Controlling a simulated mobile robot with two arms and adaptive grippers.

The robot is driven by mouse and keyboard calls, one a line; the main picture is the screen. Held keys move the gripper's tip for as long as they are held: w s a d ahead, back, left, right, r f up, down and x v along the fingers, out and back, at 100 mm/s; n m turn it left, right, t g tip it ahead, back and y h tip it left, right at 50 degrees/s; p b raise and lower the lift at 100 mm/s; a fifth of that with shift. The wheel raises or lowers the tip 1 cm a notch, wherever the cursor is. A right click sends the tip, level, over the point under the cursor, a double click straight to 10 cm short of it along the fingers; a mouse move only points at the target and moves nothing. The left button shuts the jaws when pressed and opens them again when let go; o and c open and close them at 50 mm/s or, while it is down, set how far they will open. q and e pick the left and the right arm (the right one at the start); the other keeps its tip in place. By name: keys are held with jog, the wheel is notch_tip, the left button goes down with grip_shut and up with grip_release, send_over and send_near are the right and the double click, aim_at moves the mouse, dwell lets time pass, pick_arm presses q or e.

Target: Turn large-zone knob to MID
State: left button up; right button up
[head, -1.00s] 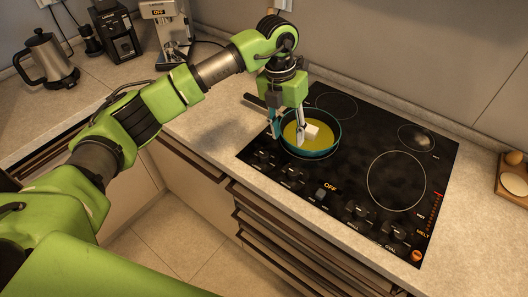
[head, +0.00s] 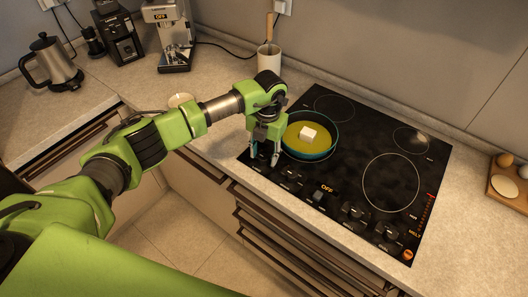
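The black cooktop (head: 345,140) has a row of dark knobs along its front edge. One is a middle knob (head: 318,196) beside a lit OFF label. Others are a knob to its left (head: 290,175) and knobs to its right (head: 354,212) and (head: 387,231). Their small labels are too blurred to read, so I cannot tell which is the large-zone knob. My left gripper (head: 264,158) points down over the cooktop's front left corner, fingers apart, near the leftmost end of the row. Whether it touches a knob there I cannot tell. My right gripper is not in view.
The large ring (head: 391,183) is bare. A white utensil holder (head: 268,60) stands behind. A wooden tray (head: 509,187) is at the right.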

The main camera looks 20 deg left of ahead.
pick_arm(q)
jog(key=shift+f, duration=0.5)
jog(key=shift+c, duration=0.3)
jog(key=c, duration=1)
jog(key=shift+c, duration=0.2)
